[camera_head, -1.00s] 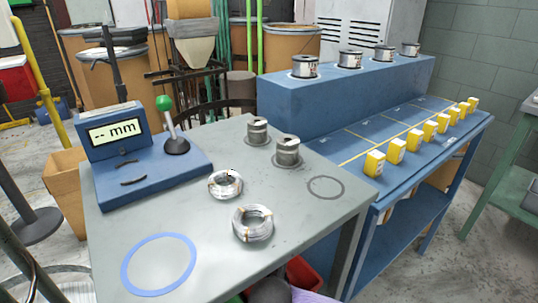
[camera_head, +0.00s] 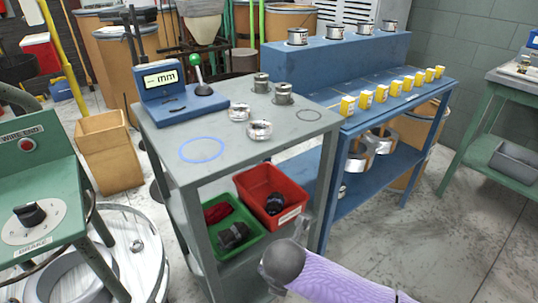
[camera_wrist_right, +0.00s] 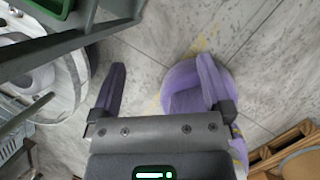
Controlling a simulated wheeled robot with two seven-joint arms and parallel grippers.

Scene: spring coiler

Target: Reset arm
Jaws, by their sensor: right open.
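My right arm (camera_head: 340,285), purple with a dark grey rounded joint, reaches in from the bottom of the head view, in front of the grey table. In the right wrist view, my right gripper (camera_wrist_right: 158,88) has its two purple fingers wide apart with nothing between the tips. It is over the grey floor. A purple rounded shape, perhaps part of me, lies behind the right finger. My left gripper is in neither current view.
The grey table (camera_head: 270,150) holds wire coils, a blue gauge (camera_head: 160,82) and a blue ring. Red (camera_head: 252,180) and green (camera_head: 215,250) bins sit on its lower shelf. A green brake stand (camera_head: 45,200) is at left; a blue bench (camera_head: 340,120) at right. Floor at lower right is clear.

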